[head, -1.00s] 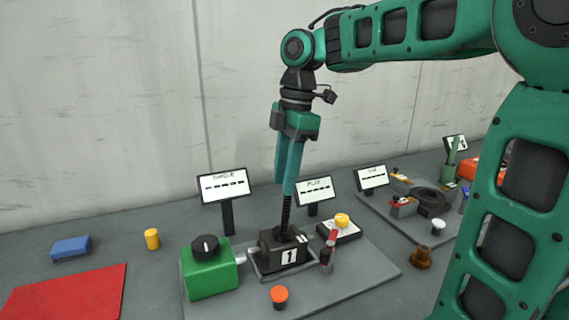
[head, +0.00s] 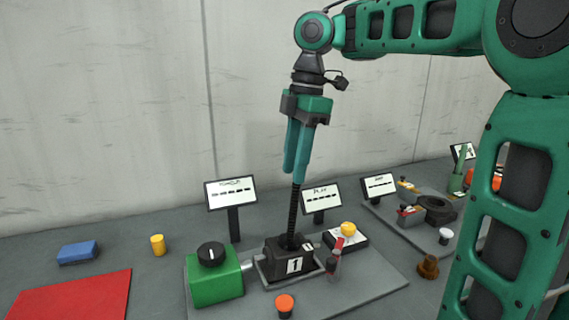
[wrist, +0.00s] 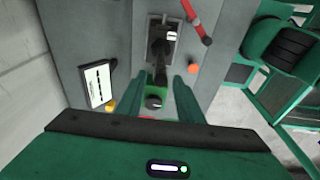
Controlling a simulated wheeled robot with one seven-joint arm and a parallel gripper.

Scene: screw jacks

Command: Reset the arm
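My gripper (head: 296,178) hangs from my green arm, pointing down over the black screw jack marked 1 (head: 294,266). The jack's dark threaded screw (head: 294,215) rises upright from its body to just beneath the fingertips. In the head view I cannot tell if they touch. In the wrist view my gripper (wrist: 163,82) has its two green fingers apart, with a gap between them. The screw jack (wrist: 162,42) shows beyond them. No held object is visible.
A green box with a black knob (head: 211,254), an orange button (head: 285,303), a red-handled lever (head: 338,246) and a yellow button (head: 348,229) surround the jack. Signs stand behind. A red mat (head: 75,295), blue block (head: 77,252) and yellow cylinder (head: 158,245) lie left.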

